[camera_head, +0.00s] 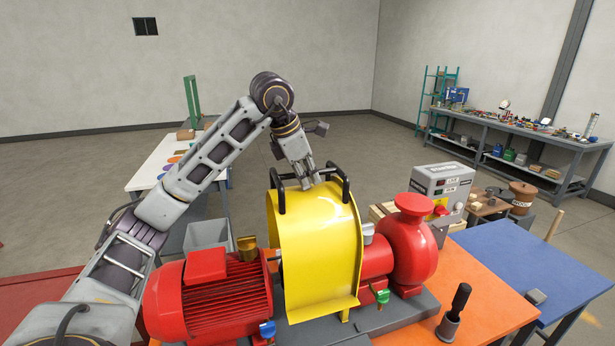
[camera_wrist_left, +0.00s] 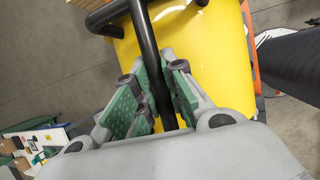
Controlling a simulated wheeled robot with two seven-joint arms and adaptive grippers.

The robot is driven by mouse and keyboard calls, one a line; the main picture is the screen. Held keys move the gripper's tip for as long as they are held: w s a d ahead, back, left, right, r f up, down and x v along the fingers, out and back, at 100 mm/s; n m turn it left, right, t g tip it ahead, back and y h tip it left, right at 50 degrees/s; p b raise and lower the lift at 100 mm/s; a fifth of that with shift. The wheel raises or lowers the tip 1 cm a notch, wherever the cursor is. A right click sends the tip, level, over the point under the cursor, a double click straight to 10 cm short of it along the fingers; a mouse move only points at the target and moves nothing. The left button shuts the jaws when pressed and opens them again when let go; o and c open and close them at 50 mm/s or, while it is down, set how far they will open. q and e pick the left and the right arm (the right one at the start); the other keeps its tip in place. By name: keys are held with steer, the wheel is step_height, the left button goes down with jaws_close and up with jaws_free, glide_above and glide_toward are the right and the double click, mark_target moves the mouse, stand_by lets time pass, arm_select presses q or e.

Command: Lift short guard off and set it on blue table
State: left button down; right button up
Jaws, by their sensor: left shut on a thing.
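The yellow short guard (camera_head: 318,252) curves over the middle of the pump skid, between the red motor (camera_head: 215,290) and the red pump (camera_head: 408,248). It has two black handles on top. My left gripper (camera_head: 308,184) is at the top of the guard, shut on a black handle. In the left wrist view the black handle bar (camera_wrist_left: 150,60) runs between the green-padded fingers (camera_wrist_left: 163,95), with the yellow guard (camera_wrist_left: 205,60) behind. The blue table (camera_head: 530,262) stands at the right. My right gripper is not in view.
A control box (camera_head: 442,185) stands behind the pump. A black-handled tool (camera_head: 455,310) stands on the orange top (camera_head: 500,300). A white table (camera_head: 160,165) is at the back left.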

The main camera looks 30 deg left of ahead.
arm_select(q)
steer(key=shift+r+p, duration=1.05)
steer(key=shift+r, duration=4.85)
